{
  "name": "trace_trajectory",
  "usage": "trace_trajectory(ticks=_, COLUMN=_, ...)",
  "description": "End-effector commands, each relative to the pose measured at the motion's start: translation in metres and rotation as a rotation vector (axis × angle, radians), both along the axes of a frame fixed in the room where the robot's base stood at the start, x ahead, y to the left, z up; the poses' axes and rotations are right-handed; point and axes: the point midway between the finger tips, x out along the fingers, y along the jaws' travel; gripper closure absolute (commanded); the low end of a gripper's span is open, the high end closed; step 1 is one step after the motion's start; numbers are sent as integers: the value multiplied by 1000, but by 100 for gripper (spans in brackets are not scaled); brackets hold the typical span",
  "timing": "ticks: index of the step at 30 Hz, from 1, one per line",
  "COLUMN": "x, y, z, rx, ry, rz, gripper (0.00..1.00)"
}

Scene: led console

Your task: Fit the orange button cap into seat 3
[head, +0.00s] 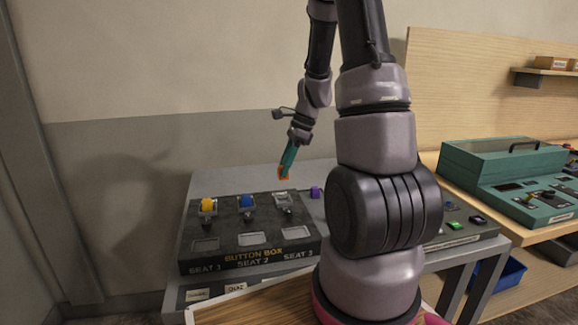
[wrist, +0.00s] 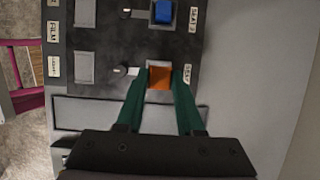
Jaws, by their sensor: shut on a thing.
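The button box (head: 253,255) stands on a grey bench, with a yellow cap (head: 208,204) in its left seat and a blue cap (head: 246,201) in its middle seat. Seat 3 (head: 284,200) is the right one and shows a pale socket without a cap. My gripper (head: 284,171) has teal fingers and is shut on the orange button cap (head: 283,175), holding it above seat 3 with a gap below. In the wrist view the orange cap (wrist: 159,77) lies between the fingertips, beside the seat 3 label. It hides the socket there. The blue cap (wrist: 163,12) shows farther up.
A small purple block (head: 316,192) sits right of the box on the bench (head: 237,179). A teal case (head: 490,170) stands on a wooden table at the right. A blue bin (head: 500,273) is below it. Small levers stand beside the seats.

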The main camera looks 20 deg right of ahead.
Motion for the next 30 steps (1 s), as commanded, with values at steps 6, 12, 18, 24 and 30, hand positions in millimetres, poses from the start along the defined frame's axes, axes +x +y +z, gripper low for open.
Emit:
trace_trajectory(ticks=6, x=0, y=0, z=-24, rx=2, ry=4, rz=-3, gripper=100)
trace_trajectory(ticks=12, x=-1, y=-1, z=-46, rx=2, ry=3, rz=-3, gripper=100)
trace_trajectory(ticks=18, x=0, y=0, z=-58, rx=1, ry=1, rz=-1, gripper=100)
trace_trajectory(ticks=24, x=0, y=0, z=-61, rx=0, ry=0, rz=-1, gripper=100)
trace_trajectory(ticks=30, x=0, y=0, z=-61, rx=0, ry=0, rz=-1, gripper=100)
